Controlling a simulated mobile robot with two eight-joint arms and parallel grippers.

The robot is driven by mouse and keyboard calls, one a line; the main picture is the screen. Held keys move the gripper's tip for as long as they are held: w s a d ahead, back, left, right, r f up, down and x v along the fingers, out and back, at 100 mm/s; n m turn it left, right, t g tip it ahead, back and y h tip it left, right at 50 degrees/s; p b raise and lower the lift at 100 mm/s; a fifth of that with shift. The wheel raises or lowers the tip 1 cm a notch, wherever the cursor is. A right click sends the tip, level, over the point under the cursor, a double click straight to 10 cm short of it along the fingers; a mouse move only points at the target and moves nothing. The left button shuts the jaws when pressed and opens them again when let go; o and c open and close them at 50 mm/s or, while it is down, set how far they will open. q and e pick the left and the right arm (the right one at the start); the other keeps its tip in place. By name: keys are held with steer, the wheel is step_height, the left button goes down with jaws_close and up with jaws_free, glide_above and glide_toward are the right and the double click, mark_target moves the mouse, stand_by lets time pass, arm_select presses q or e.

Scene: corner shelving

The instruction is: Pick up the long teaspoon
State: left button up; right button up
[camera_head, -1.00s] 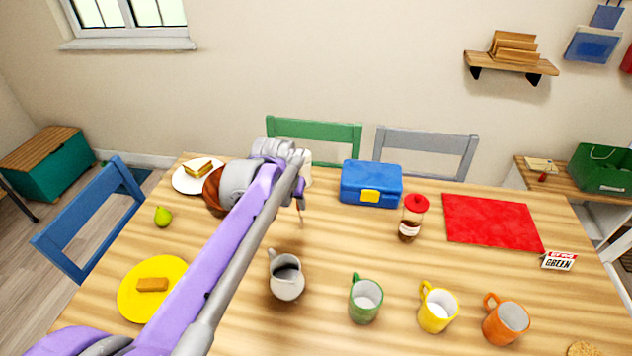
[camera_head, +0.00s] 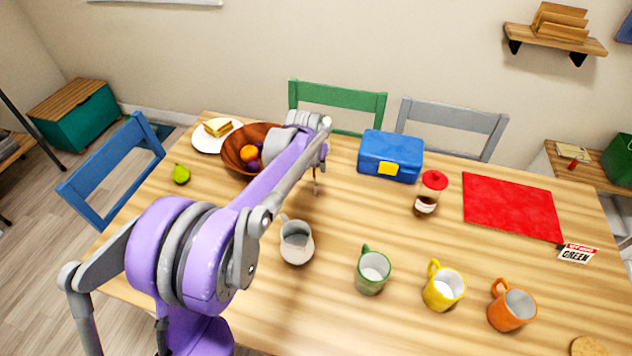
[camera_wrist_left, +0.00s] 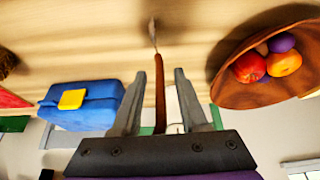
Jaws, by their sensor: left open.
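In the left wrist view, my left gripper (camera_wrist_left: 160,74) is open. A long spoon-like piece (camera_wrist_left: 159,88) with a brown handle and a thin pale metal end (camera_wrist_left: 153,33) lies between its fingers, with gaps visible on both sides. In the head view, the thin end of this piece (camera_head: 316,187) shows below my left gripper, over the table. Most of the gripper and the handle are hidden there by my own arm. I cannot tell what supports the spoon. My right gripper is not in view.
A brown fruit bowl (camera_head: 232,158) stands left of the gripper and a blue lunchbox (camera_head: 372,147) stands right. A grey-white mug (camera_head: 297,250) stands nearer me. Green (camera_head: 372,280), yellow (camera_head: 441,293) and orange (camera_head: 509,312) mugs stand front right. A red-lidded jar (camera_head: 431,181) stands beyond them.

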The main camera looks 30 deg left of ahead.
arm_select(q)
steer(key=shift+w+f, duration=0.2)
steer(key=shift+f, duration=0.2)
jaws_close()
steer(key=shift+r, duration=0.1)
